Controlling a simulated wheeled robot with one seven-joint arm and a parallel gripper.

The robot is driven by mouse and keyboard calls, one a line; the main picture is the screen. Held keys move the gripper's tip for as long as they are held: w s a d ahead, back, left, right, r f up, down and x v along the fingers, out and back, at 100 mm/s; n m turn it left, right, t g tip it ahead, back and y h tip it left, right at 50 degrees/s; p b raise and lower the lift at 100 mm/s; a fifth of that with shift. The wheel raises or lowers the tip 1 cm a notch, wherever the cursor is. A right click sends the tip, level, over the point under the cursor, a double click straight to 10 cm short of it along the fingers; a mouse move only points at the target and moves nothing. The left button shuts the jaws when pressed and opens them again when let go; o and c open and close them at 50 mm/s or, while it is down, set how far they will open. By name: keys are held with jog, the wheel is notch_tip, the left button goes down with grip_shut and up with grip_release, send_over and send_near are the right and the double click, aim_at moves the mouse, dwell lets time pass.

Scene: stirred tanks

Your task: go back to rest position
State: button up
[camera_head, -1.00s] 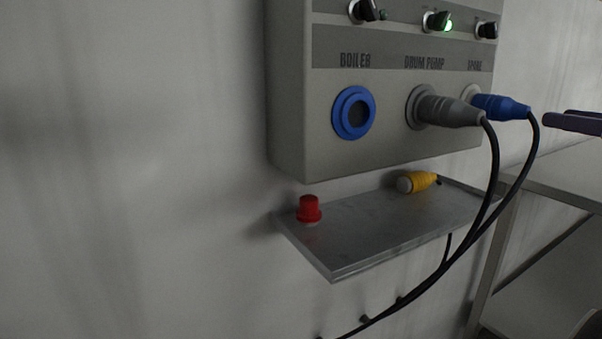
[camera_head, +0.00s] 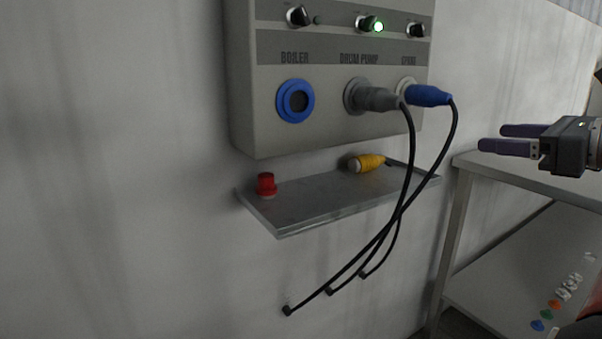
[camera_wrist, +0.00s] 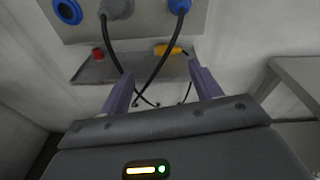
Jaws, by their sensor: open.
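My gripper (camera_head: 508,138) is at the right in the head view, with purple fingers pointing left. It is open and empty, apart from the panel and its plugs. The wrist view also shows my gripper (camera_wrist: 160,88) with its two fingers spread, facing the shelf and cables. The grey control panel (camera_head: 340,138) hangs on the wall. A grey plug (camera_head: 378,99) sits in the DRUM PUMP socket, and a blue plug (camera_head: 429,95) sits in the right-hand socket. The blue BOILER socket (camera_head: 296,101) has no plug in it.
A metal shelf (camera_head: 310,205) under the panel holds a red cap-like piece (camera_head: 266,184) and a yellow plug (camera_head: 366,162). Black cables (camera_head: 404,205) hang in front of it. A metal table (camera_head: 535,182) stands at the right, with several small coloured pieces on its lower level.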

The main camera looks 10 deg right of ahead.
jog(key=s+a+f+n+g+h, duration=0.1)
jog(key=a+f+n+g, duration=0.6)
jog(key=a+f+n, duration=0.7)
jog(key=s+a+f+n+h, duration=0.2)
jog(key=s+a+f+n, duration=0.1)
jog(key=f+n, duration=0.2)
jog(key=s+a+f+n+g+h, duration=0.1)
jog(key=s+a+f+n+h, duration=0.1)
jog(key=f+n, duration=0.3)
jog(key=s+a+f+n+g+h, duration=0.1)
jog(key=s+a+f+n, duration=0.3)
jog(key=f, duration=0.4)
jog(key=shift+s+a+n+h, duration=0.4)
jog(key=shift+s+n, duration=0.05)
jog(key=shift+n, duration=0.15)
